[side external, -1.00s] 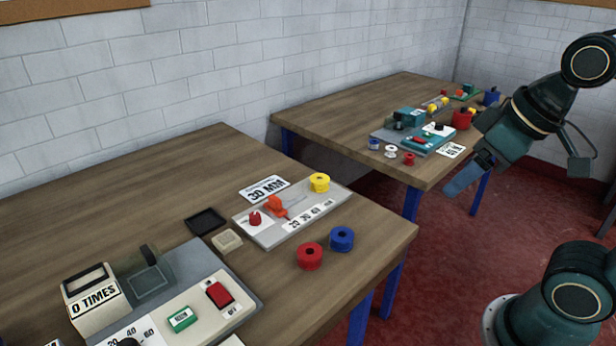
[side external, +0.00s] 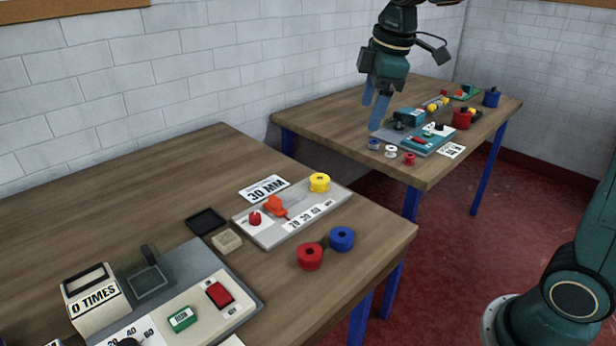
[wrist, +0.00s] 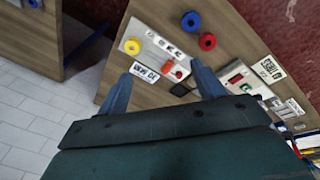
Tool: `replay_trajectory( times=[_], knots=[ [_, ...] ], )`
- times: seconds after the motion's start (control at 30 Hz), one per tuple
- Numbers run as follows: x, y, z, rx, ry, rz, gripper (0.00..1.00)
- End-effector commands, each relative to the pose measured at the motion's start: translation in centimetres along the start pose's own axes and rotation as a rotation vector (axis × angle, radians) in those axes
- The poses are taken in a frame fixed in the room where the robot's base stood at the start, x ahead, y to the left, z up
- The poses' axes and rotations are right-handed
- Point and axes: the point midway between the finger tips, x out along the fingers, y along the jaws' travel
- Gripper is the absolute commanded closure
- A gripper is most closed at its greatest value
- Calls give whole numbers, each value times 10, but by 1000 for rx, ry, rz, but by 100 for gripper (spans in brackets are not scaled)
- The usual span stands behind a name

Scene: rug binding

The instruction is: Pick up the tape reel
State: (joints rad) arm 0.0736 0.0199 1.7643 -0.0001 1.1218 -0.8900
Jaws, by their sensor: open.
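The task does not say which tape reel is meant, and several are in view. On the near table, a red reel (side external: 310,256) and a blue reel (side external: 342,239) stand side by side near the right edge. A yellow reel (side external: 319,183) sits on the far end of a grey panel (side external: 262,229). The wrist view also shows the yellow reel (wrist: 132,46), blue reel (wrist: 190,20) and red reel (wrist: 207,41). My gripper (side external: 372,113) is open and empty, raised in the air with its fingers downward. In the wrist view its fingers (wrist: 161,69) stand apart.
The panel bears an orange part (side external: 275,205) and a red knob (side external: 254,218). A black tray (side external: 205,221) and a beige block (side external: 227,241) lie beside it. A larger machine (side external: 205,270) fills the near left. Another table (side external: 300,118) behind carries small spools and a teal machine (side external: 418,141).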

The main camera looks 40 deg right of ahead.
Motion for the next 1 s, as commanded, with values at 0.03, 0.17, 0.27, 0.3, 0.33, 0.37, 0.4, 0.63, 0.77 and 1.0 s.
replay_trajectory(
  times=[0.03, 0.17, 0.27, 0.3, 0.33, 0.37, 0.4, 0.63, 0.77, 1.0],
  knots=[
    [7, 10, -6, -36, -10, -11, 32],
    [23, 33, -19, -140, -29, -38, 32],
    [38, 50, -28, -221, -43, -60, 32],
    [44, 56, -31, -252, -47, -69, 32],
    [49, 61, -34, -277, -50, -76, 32],
    [54, 66, -36, -301, -53, -83, 32],
    [60, 72, -39, -333, -57, -93, 32],
    [105, 105, -53, -517, -72, -153, 32],
    [130, 120, -57, -615, -75, -185, 32],
    [161, 136, -61, -730, -73, -223, 32]
  ],
)
